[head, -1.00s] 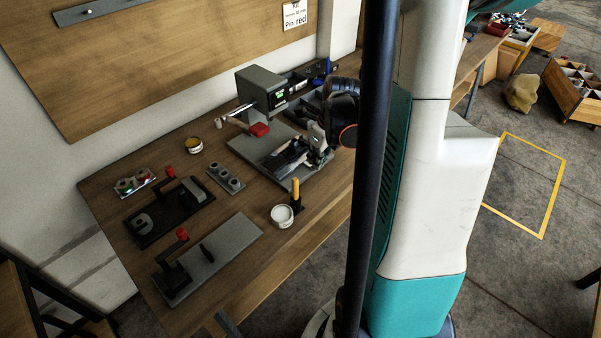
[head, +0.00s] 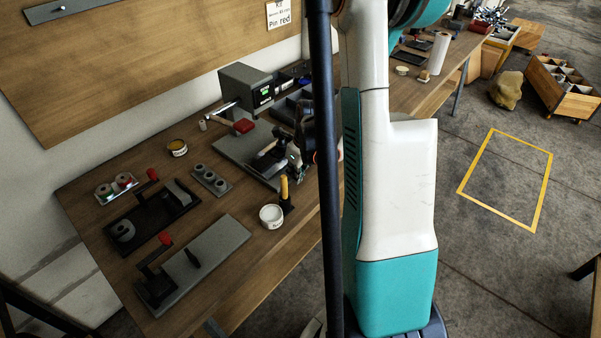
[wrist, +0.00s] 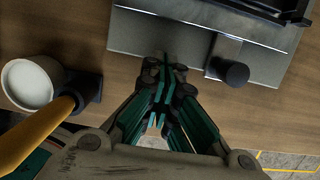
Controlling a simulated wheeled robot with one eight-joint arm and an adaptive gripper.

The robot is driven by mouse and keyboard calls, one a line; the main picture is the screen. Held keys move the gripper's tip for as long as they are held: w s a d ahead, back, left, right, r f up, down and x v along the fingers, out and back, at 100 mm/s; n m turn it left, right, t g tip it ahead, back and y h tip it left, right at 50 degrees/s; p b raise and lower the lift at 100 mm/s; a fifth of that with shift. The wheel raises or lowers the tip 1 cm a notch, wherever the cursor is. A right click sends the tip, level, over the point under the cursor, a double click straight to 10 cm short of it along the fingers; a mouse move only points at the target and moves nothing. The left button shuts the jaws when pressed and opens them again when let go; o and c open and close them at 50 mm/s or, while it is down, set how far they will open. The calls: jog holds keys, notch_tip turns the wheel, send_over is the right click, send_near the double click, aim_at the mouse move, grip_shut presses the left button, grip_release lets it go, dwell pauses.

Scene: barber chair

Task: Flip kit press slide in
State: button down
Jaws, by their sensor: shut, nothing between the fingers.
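The press is a grey housing (head: 246,90) with a small green display and a red pad (head: 243,125) on its front left. Its grey base plate (head: 228,146) lies below and carries a dark slide or fixture (head: 268,158). In the wrist view, the plate (wrist: 150,32) spans the top, with a short dark knob (wrist: 232,72) on a grey block at its near edge. My gripper (wrist: 163,62) is shut and empty, its tips by that edge, left of the knob; I cannot tell whether they touch. In the head view, my gripper (head: 298,172) is partly hidden behind a dark pole.
A white tub (wrist: 30,84) and a yellow-handled tool (wrist: 40,135) stand close left of my gripper. Two lever fixtures (head: 205,258) (head: 160,215), a block with round holes (head: 211,179) and a tin (head: 177,148) occupy the bench's left part. Marked floor right is clear.

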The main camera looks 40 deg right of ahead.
jog(key=shift+w+a+r, duration=0.1)
jog(key=shift+w+a, duration=0.1)
jog(key=shift+w, duration=1.15)
